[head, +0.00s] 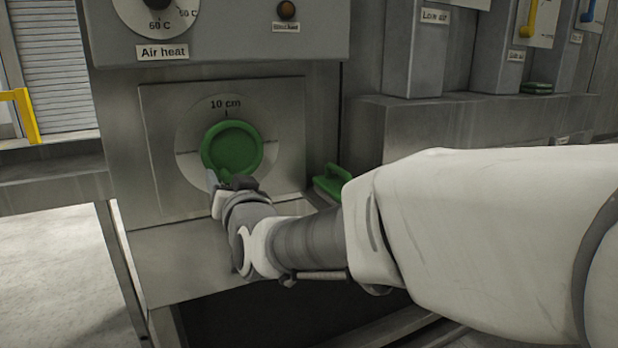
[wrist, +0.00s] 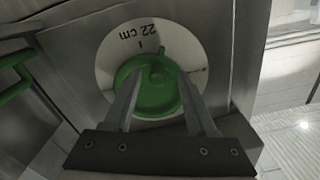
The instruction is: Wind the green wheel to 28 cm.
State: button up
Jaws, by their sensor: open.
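The green wheel (head: 232,147) sits on a round pale dial (head: 187,128) on the steel machine front. In the head view "10 cm" reads above the wheel by a tick. The wrist view shows the wheel (wrist: 147,98) turned over, with "22 cm" upside down by a tick at the opposite side of the dial. A small green lobe on the wheel's rim (wrist: 162,50) points near that 22 cm tick. My gripper (head: 226,181) is at the wheel's lower edge. Its open fingers (wrist: 158,78) reach over the wheel's face; I cannot tell if they touch it.
An "Air heat" dial (head: 158,14) and a brown button (head: 286,10) are above. A green handle (head: 333,181) sticks out to the right of the wheel's panel, near my arm. Grey cabinets stand at the right; open floor (head: 55,240) lies at the left.

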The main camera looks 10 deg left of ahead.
jog(key=shift+d, duration=0.1)
jog(key=v, duration=1.7)
jog(key=shift+s, duration=0.2)
